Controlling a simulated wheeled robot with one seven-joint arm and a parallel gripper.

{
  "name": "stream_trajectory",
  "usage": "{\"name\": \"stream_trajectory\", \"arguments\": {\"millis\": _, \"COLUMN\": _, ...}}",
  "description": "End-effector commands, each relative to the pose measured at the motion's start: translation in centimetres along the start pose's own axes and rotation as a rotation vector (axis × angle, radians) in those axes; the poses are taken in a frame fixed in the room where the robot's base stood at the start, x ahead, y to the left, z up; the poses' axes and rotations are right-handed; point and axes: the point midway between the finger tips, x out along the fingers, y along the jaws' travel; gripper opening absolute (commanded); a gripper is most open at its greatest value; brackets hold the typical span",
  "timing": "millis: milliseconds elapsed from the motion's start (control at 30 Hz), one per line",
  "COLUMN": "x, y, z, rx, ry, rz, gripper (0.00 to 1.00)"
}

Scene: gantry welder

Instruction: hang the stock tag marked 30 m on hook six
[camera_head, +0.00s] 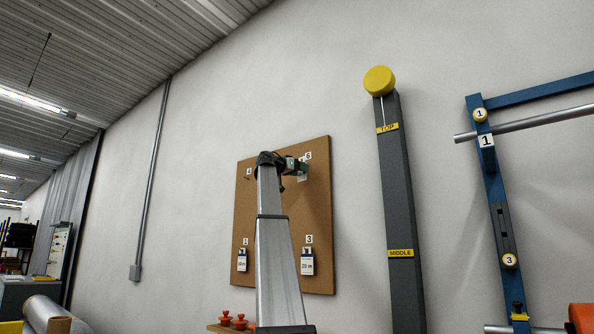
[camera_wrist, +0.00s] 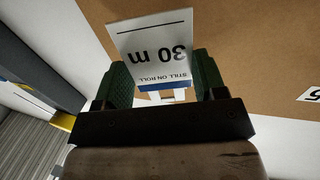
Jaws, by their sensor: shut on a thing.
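The stock tag marked 30 m (camera_wrist: 155,42) is white with a blue band and reads upside down in the wrist view. My gripper (camera_wrist: 163,82), with green fingers, is shut on it. In the head view my gripper (camera_head: 301,168) is at the upper right of the brown board (camera_head: 285,215), just below the number 6 label (camera_head: 308,155). A little of the white held tag (camera_head: 302,177) shows there. Hook six itself is hidden behind my gripper and the tag. I cannot tell whether the tag touches the hook.
Tags hang under label 1 (camera_head: 241,260) and label 3 (camera_head: 307,262). Label 4 (camera_head: 249,172) has a bare hook. A number 5 label (camera_wrist: 313,94) shows at the wrist view's right edge. A grey post (camera_head: 403,220) and blue rack (camera_head: 494,205) stand right of the board.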

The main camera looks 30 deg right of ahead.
Motion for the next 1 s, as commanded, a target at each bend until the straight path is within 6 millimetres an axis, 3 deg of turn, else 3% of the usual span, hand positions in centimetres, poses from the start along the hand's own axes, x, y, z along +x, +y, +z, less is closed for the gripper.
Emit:
{"name": "stream_trajectory", "arguments": {"millis": 500, "x": 2.5, "y": -0.7, "z": 0.6, "rx": 0.0, "ry": -0.001, "rz": 0.001, "gripper": 0.36}}
{"name": "stream_trajectory", "arguments": {"millis": 1000, "x": 3.0, "y": -0.8, "z": 0.9, "rx": 0.0, "ry": 0.0, "rz": 0.0, "gripper": 0.36}}
